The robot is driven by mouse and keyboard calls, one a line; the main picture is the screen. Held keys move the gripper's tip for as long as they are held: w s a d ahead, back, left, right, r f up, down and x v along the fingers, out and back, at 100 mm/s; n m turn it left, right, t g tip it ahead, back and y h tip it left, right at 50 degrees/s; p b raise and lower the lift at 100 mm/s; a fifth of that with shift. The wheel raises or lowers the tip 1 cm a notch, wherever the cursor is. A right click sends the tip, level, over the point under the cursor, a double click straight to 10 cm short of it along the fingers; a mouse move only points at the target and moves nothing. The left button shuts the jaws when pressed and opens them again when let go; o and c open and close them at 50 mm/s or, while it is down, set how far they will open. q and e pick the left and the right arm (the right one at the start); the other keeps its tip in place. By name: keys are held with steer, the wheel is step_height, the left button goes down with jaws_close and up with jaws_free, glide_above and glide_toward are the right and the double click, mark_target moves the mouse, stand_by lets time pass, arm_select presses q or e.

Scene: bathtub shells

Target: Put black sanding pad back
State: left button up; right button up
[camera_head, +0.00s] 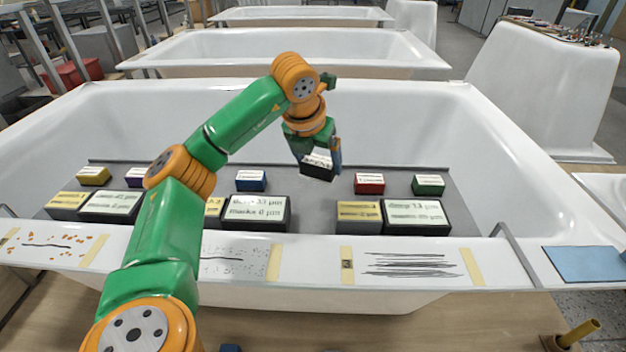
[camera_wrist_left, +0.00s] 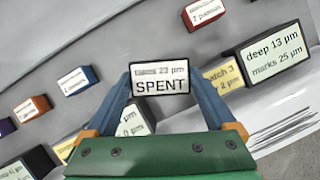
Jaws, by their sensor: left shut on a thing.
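My left gripper (camera_head: 316,155) is shut on the black sanding pad (camera_head: 318,168). It holds the pad slightly tilted in the air above the grey board (camera_head: 310,195) in the tub, between the blue and red pads. In the left wrist view the black pad (camera_wrist_left: 159,79) sits between the two blue fingers, and its white label reads "takes 23 µm" and "SPENT". Coloured pads stand in a row on the board: yellow (camera_head: 93,176), purple (camera_head: 134,177), blue (camera_head: 251,181), red (camera_head: 369,183) and green (camera_head: 428,185). An orange-red pad (camera_wrist_left: 32,108) shows in the wrist view. My right gripper is out of view.
Dark boxes with yellow and pale labels stand in pairs in front, such as the right pair's large box (camera_head: 415,217). The tub's front rim (camera_head: 320,275) carries taped marked strips. A blue sheet (camera_head: 585,264) lies at right. My left arm hides part of the board.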

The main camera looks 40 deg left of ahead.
arm_select(q)
steer(key=w+a+f, duration=0.1)
steer(key=a+f, duration=0.1)
steer(key=w+a+f, duration=0.1)
steer(key=a+f, duration=0.1)
steer(key=w+a+f, duration=0.1)
steer(key=a+f, duration=0.1)
steer(key=f, duration=0.1)
steer(key=shift+w+a, duration=0.1)
steer(key=shift+w, duration=0.3)
steer(key=shift+a+f, duration=0.1)
steer(key=shift+f, duration=1.5)
steer(key=shift+f, duration=0.1)
steer(key=o, duration=1)
steer(key=p+v, duration=0.1)
steer(key=v, duration=1.1)
